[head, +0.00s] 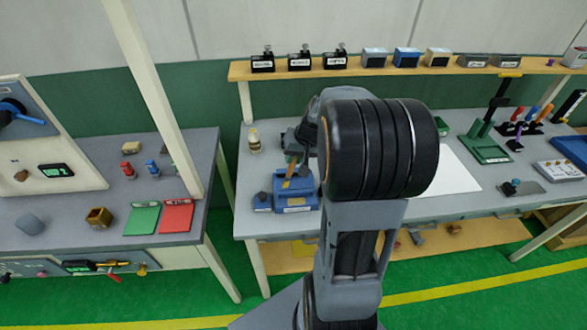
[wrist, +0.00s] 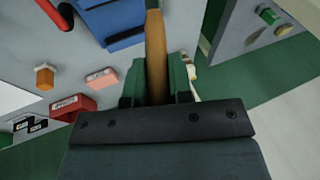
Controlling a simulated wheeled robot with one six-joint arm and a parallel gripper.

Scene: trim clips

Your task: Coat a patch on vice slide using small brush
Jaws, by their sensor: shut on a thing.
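My gripper (wrist: 157,90) is shut on the wooden handle of the small brush (wrist: 155,50) in the wrist view. The bristle end is out of sight there. In the head view my gripper (head: 292,145) is above the blue vice (head: 297,192) on the right-hand bench, partly hidden by my arm. A tan strip shows between gripper and vice; I cannot tell whether it touches the vice slide. A blue part, likely the vice, shows at the top of the wrist view (wrist: 112,25). The patch cannot be made out.
A small bottle (head: 254,140) stands left of the vice. A white sheet (head: 450,172) lies right of my arm. A shelf (head: 400,67) with several boxes runs behind. The left bench (head: 105,160) holds a green mat (head: 142,219) and a red mat (head: 177,215).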

